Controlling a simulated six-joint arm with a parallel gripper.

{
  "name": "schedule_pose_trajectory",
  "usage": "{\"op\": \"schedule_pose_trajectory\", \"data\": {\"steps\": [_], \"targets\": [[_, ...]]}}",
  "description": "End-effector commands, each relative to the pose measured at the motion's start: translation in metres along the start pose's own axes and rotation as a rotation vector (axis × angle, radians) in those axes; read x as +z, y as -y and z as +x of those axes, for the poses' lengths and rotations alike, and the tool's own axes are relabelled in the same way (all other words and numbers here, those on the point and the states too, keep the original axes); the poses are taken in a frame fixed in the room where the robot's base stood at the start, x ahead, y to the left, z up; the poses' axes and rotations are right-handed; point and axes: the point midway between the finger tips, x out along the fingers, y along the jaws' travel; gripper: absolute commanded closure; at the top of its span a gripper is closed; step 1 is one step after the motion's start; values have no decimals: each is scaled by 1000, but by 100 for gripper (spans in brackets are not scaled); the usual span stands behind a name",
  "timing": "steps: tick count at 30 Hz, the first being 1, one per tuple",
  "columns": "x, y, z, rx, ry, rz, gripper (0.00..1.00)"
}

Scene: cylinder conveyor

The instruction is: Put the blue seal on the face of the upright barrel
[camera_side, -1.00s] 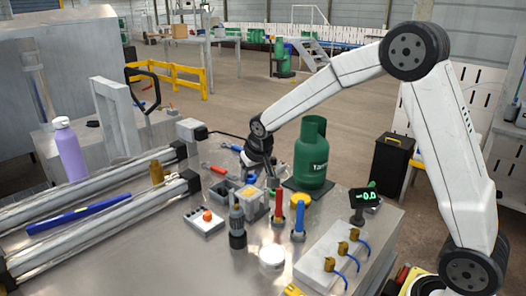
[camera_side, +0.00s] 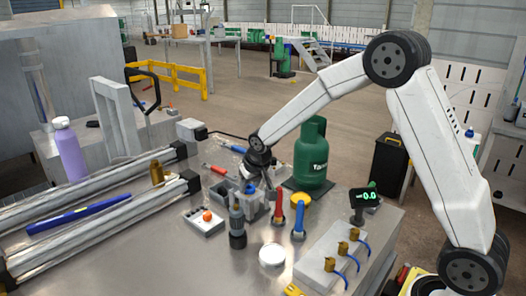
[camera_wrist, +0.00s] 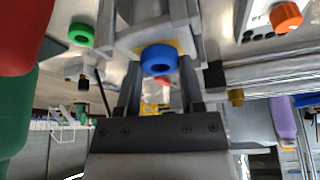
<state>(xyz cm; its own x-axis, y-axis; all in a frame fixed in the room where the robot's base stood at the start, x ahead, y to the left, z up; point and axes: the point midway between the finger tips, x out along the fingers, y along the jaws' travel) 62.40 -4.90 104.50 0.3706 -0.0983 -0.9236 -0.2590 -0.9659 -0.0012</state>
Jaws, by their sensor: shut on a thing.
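The blue seal (camera_wrist: 160,60) is a thick blue ring with a dark centre. It sits between the fingertips of my gripper (camera_wrist: 160,75) in the wrist view. My gripper is shut on it. In the side view my gripper (camera_side: 256,182) points down over a small grey tray, with the blue seal (camera_side: 250,188) low at its tips. Whether the seal still touches the tray is unclear. The upright green barrel (camera_side: 310,155) stands on a dark plate, right of my gripper and apart from it. Part of it also shows at the left of the wrist view (camera_wrist: 15,115).
A red-handled tool (camera_side: 278,208), a yellow-topped blue one (camera_side: 299,215) and a dark tool (camera_side: 237,225) stand close in front of my gripper. A small display (camera_side: 365,197) is right of the barrel. Rails (camera_side: 110,215) and a purple bottle (camera_side: 69,153) are at left.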

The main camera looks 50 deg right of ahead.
Motion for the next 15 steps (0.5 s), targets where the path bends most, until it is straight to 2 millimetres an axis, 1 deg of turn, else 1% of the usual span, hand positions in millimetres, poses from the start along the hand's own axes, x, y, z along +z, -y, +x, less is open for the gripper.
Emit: {"op": "schedule_pose_trajectory", "data": {"steps": [2,3,5,6,15], "targets": [[1,0,2,0,1,0,100],[1,0,2,0,1,0,48],[1,0,2,0,0,0,29],[1,0,2,0,1,0,16],[1,0,2,0,0,0,16]]}}
